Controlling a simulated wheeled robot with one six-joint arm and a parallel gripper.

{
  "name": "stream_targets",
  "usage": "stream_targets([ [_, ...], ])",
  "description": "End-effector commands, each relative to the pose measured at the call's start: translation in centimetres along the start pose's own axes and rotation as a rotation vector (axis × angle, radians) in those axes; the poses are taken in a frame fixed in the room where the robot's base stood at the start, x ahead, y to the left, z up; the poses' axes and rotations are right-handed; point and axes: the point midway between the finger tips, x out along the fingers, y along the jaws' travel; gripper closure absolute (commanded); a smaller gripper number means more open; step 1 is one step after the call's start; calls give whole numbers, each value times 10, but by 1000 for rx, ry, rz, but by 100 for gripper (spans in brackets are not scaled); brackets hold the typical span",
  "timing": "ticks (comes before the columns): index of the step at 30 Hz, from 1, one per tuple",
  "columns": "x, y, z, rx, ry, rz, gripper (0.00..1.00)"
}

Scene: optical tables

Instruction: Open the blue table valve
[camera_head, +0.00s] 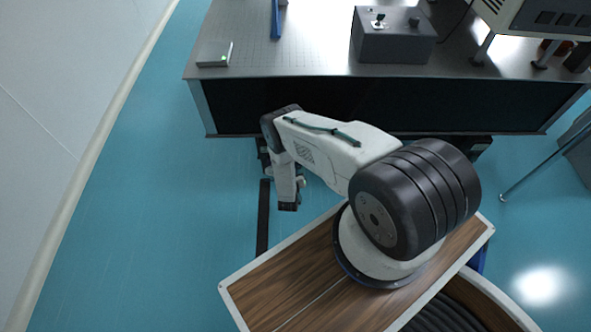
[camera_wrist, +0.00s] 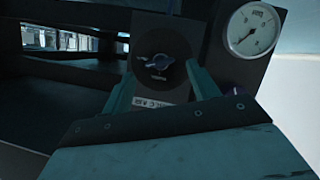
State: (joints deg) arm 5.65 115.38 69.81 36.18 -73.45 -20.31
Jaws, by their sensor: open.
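In the wrist view a round valve knob (camera_wrist: 152,62) sits on a dark upright panel (camera_wrist: 187,35). Its face is dark with a pale bluish handle mark, and a white label (camera_wrist: 154,103) is below it. The knob looks dark rather than clearly blue here. My gripper (camera_wrist: 160,73) is open, with one teal finger on each side below the knob. The knob appears between the fingertips, apart from them; I cannot tell the depth gap. In the head view the valve is not visible, and my arm reaches down beside the table's near edge.
A round white pressure gauge (camera_wrist: 253,29) is on the panel's upper right. The optical table (camera_head: 310,57) carries a grey control box (camera_head: 392,38) and a small flat device (camera_head: 214,54). Open blue floor (camera_head: 150,190) lies to the left.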

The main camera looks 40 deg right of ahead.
Motion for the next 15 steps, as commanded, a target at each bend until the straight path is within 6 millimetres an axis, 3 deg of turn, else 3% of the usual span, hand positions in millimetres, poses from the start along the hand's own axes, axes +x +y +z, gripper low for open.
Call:
stream_targets([
  [6, 22, 0, 0, 1, -2, 1, 40],
  [15, 24, 0, 0, 0, -1, -1, 40],
])
